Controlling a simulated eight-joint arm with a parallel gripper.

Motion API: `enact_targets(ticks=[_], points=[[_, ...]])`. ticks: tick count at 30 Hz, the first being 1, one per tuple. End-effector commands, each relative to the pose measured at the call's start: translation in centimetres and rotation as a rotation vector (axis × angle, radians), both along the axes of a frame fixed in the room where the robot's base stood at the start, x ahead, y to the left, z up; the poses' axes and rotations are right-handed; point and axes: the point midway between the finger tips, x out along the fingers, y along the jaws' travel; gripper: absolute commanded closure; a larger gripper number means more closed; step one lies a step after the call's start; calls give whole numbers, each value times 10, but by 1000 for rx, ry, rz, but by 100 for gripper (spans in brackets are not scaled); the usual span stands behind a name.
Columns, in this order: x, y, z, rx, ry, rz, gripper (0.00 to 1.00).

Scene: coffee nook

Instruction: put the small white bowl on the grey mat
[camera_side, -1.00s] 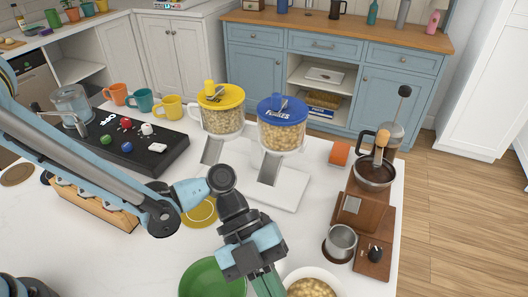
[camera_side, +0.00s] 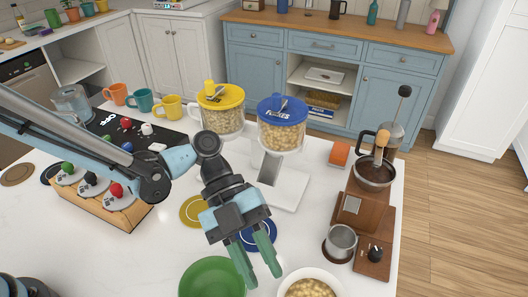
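A white bowl (camera_side: 311,270) filled with cereal stands at the bottom edge of the view, partly cut off. It is the only white bowl I see, and I cannot tell if it is the small one. My gripper (camera_side: 262,279) points down with its two green fingers apart and nothing between them. It is left of the white bowl, in front of a green bowl's (camera_side: 205,277) right side in the picture. No grey mat can be clearly made out.
A dark blue coaster (camera_side: 268,243) and a yellow coaster (camera_side: 190,213) lie behind my gripper. Cereal dispensers with yellow (camera_side: 219,97) and blue (camera_side: 283,110) lids stand farther back. A coffee grinder (camera_side: 373,175) and metal cup (camera_side: 341,241) are at right.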

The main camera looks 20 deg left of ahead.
Motion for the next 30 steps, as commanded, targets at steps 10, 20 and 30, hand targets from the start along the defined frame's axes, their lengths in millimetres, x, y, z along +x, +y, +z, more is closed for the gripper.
enact_targets(ticks=[10,20,30], points=[[28,38,28,-1,0,1,68],[44,70,45,220,92,300,68],[63,166,63,572,327,1178,68]])
